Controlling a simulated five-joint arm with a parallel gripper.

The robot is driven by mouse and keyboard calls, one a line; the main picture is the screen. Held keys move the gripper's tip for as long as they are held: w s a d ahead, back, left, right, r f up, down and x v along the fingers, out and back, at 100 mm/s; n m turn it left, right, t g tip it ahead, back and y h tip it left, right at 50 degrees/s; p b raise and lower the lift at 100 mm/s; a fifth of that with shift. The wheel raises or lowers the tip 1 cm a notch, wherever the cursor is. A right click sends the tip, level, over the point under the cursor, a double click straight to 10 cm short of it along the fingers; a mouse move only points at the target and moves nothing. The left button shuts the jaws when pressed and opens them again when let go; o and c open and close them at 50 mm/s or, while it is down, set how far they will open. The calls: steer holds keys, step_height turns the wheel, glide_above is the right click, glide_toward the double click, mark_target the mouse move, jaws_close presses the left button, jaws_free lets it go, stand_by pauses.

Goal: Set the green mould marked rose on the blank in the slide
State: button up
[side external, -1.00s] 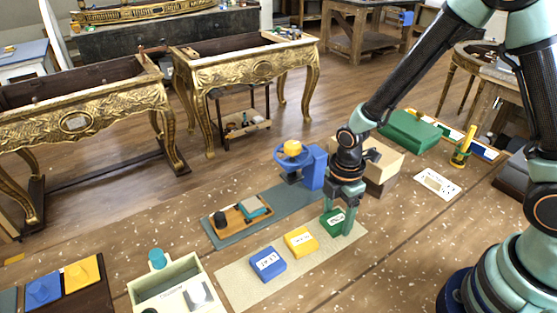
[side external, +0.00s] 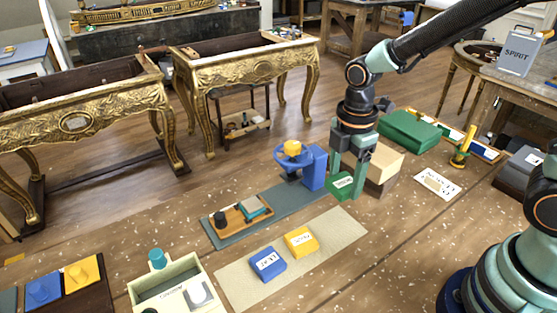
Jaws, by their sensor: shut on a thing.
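My gripper (side external: 346,183) is shut on the green mould (side external: 341,185), which has a white label too small to read. It holds the mould above the bench, between the beige mat and the blue press. The wooden slide (side external: 236,218) lies on the grey-blue base plate of the press, left of the gripper. A teal-grey block with a pale top, seemingly the blank (side external: 252,207), sits in the slide beside a black knob (side external: 220,219). The gripper is well to the right of the slide.
A blue mould (side external: 268,264) and a yellow mould (side external: 300,242) lie on the beige mat (side external: 335,235). A cardboard box (side external: 384,165) is close behind the gripper. A cream box (side external: 180,288) stands front left.

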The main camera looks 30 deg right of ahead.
step_height(320, 180, up, 8)
step_height(320, 180, up, 6)
steer(key=n, duration=0.1)
glide_above(252, 203)
steer(key=shift+f, duration=10.5)
steer(key=shift+f, duration=0.2)
steer(key=o, duration=1.4)
